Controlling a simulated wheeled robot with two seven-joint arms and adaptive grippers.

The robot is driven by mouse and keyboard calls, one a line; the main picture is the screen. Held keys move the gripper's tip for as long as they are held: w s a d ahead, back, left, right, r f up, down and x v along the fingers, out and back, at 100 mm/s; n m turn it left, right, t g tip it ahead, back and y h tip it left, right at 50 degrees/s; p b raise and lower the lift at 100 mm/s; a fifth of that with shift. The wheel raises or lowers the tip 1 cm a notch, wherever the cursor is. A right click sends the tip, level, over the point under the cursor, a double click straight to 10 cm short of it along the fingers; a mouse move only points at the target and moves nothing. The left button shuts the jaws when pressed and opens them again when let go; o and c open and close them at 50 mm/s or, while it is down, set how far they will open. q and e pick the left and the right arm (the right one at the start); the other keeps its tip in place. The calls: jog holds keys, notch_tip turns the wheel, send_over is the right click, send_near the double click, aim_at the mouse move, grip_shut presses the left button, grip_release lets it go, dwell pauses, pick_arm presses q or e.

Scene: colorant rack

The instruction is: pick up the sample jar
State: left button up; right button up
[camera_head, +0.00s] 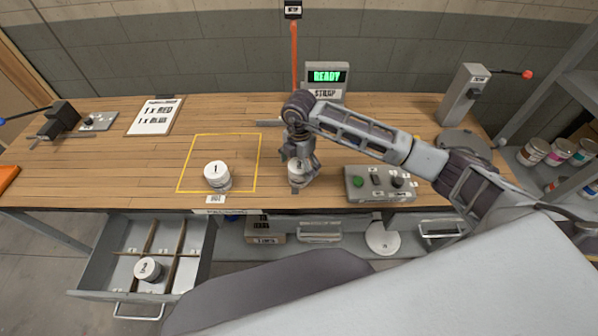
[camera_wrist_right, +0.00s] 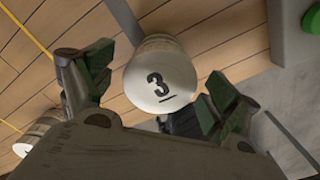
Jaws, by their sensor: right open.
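A white-lidded jar marked 3 (camera_wrist_right: 160,78) stands on the wooden bench and shows between my right gripper's fingers in the right wrist view. In the head view this jar (camera_head: 296,172) is partly hidden by my right gripper (camera_head: 300,168). The right gripper is open, with its two fingers apart on either side of the lid. Another white jar marked 1 (camera_head: 217,176) stands inside the yellow outline on the bench. A third white-lidded jar (camera_head: 148,270) sits in a compartment of the open drawer. My left gripper is not in view.
A control box with a green button (camera_head: 373,184) stands just right of the gripper. A display reading READY (camera_head: 326,78) is behind it. The open drawer (camera_head: 100,272) juts out at lower left. A recipe card (camera_head: 155,116) lies at the back left. Paint cans (camera_head: 533,151) stand on the right shelf.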

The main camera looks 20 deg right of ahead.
jog(key=shift+f+p, duration=0.35)
jog(key=shift+f, duration=1.45)
jog(key=c, duration=1.3)
jog(key=shift+o, duration=0.2)
jog(key=shift+r, duration=0.1)
jog(key=shift+r+b, duration=0.85)
jog(key=shift+r, duration=4.1)
